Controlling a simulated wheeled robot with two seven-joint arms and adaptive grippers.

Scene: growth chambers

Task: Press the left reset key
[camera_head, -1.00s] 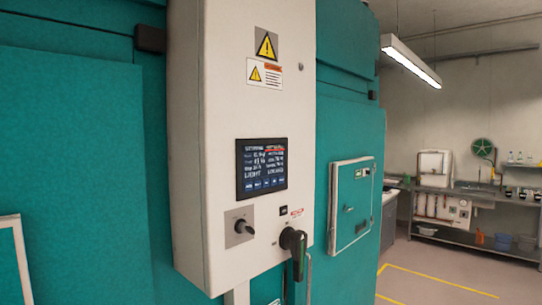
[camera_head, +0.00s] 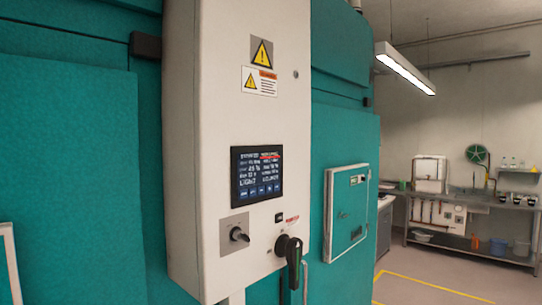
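A white control cabinet (camera_head: 215,120) stands in front of a teal chamber wall. Its dark display screen (camera_head: 257,173) shows rows of white text with a red mark at the upper right and a row of small blue keys along the bottom. Below it are a rotary switch (camera_head: 238,235) on a grey plate, a small black key or socket (camera_head: 279,217) and a large black rotary handle (camera_head: 291,252). I cannot tell which of these is the left reset key; labels are too small to read. Neither gripper is in view.
A teal hatch with a pale frame (camera_head: 347,213) is on the chamber wall right of the cabinet. A steel bench with a sink (camera_head: 470,200) stands at the far right. Yellow floor lines (camera_head: 430,288) mark open floor at the lower right.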

